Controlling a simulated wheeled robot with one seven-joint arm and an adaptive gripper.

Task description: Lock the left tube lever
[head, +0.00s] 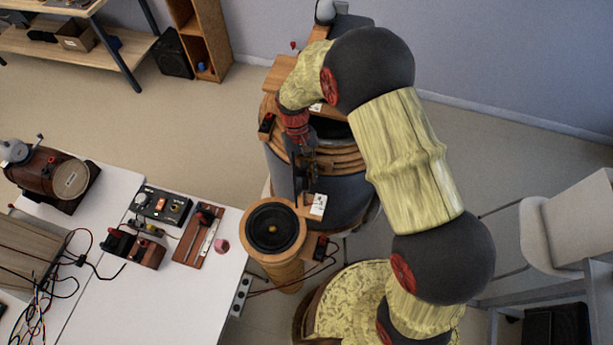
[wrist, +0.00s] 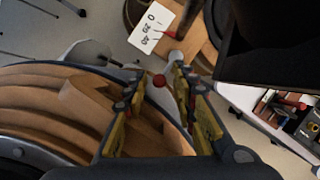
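A small red knob (wrist: 160,81) shows between the fingertips of my gripper (wrist: 158,72) in the wrist view. It looks like a lever's end, but the rest of that lever is hidden. The fingers are apart, one on each side of the knob, and I cannot tell whether they touch it. In the head view my gripper (head: 309,167) points down at the front of a large grey tube (head: 270,162) with wooden rings. A white scale card (wrist: 150,28) with a red pointer (wrist: 170,34) lies just beyond the fingertips; the card also shows in the head view (head: 318,206).
A round speaker (head: 272,229) on a wooden cylinder stands close in front of the tube. A white table (head: 165,285) at the left carries a control box (head: 160,205), a wooden drum (head: 52,180) and loose cables. A pale chair (head: 570,225) stands at the right.

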